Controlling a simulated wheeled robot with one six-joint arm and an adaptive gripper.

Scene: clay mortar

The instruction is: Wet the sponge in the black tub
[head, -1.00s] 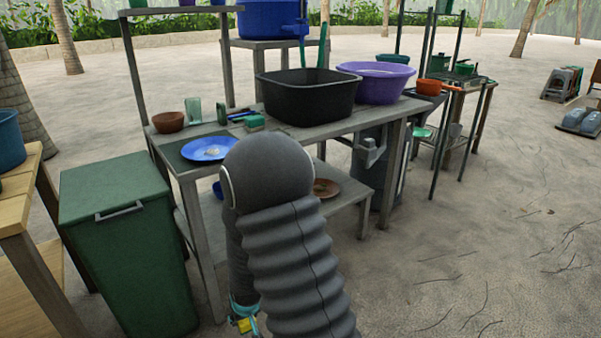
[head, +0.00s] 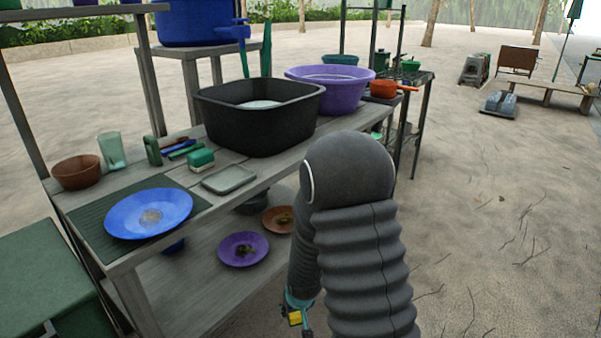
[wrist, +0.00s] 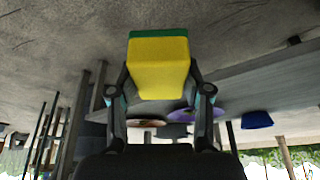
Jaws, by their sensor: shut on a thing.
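The sponge is yellow with a green layer. It fills the top middle of the wrist view (wrist: 158,70), and a small yellow part of it shows low in the head view (head: 295,318). My gripper (wrist: 160,88) is shut on the sponge, one finger on each side; in the head view my gripper (head: 296,300) hangs low, in front of the table and apart from it. The black tub (head: 258,130) stands on the wooden table beyond my arm. A pale surface shows inside it, but I cannot tell if it is water.
The table (head: 235,204) holds a blue plate (head: 148,213), brown bowl (head: 76,172), glass (head: 112,151), grey dish (head: 229,179) and green-and-white block (head: 200,160). A purple basin (head: 335,92) stands right of the tub. The lower shelf holds a purple plate (head: 243,249). Sandy ground lies open to the right.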

